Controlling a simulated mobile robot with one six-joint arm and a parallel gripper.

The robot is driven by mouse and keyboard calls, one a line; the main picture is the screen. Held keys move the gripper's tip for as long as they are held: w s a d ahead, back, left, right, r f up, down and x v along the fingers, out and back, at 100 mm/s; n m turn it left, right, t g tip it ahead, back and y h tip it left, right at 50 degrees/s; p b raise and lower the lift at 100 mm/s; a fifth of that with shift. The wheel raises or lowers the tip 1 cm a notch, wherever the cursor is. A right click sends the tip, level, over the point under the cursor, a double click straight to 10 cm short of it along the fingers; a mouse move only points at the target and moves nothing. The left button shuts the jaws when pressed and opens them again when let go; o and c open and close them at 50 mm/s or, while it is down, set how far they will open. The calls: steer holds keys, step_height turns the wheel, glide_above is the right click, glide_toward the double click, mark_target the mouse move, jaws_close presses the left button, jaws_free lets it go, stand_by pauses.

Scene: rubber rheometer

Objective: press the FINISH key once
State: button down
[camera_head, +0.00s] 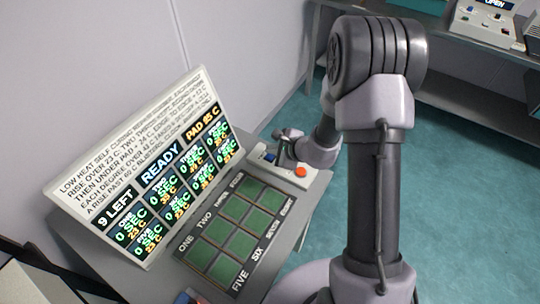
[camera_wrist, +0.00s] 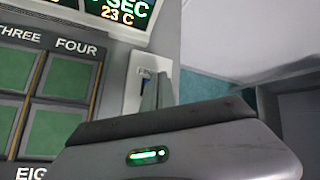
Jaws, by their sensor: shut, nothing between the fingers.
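A small light key box (camera_head: 265,160) stands at the right end of the console, beside the screen. Contact cannot be told.
Green pads (camera_head: 218,230), labelled ONE to EIGHT, fill the console top. A rear shelf (camera_head: 460,45) carries other devices. Open teal floor (camera_head: 440,170) lies to the right.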

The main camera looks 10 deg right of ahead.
mark_target(272, 157)
steer(key=shift+f+b, duration=0.45)
steer(key=shift+b, duration=0.2)
steer(key=shift+s+f+b, duration=0.1)
steer(key=shift+f+b, duration=0.55)
steer(key=shift+b, duration=0.15)
stand_by(1.1)
steer(key=shift+r+p, duration=0.55)
steer(key=shift+r, duration=0.45)
steer(key=shift+r, duration=0.1)
steer(key=shift+r+p, duration=1.6)
steer(key=shift+r, duration=0.95)
steer(key=shift+f, duration=0.1)
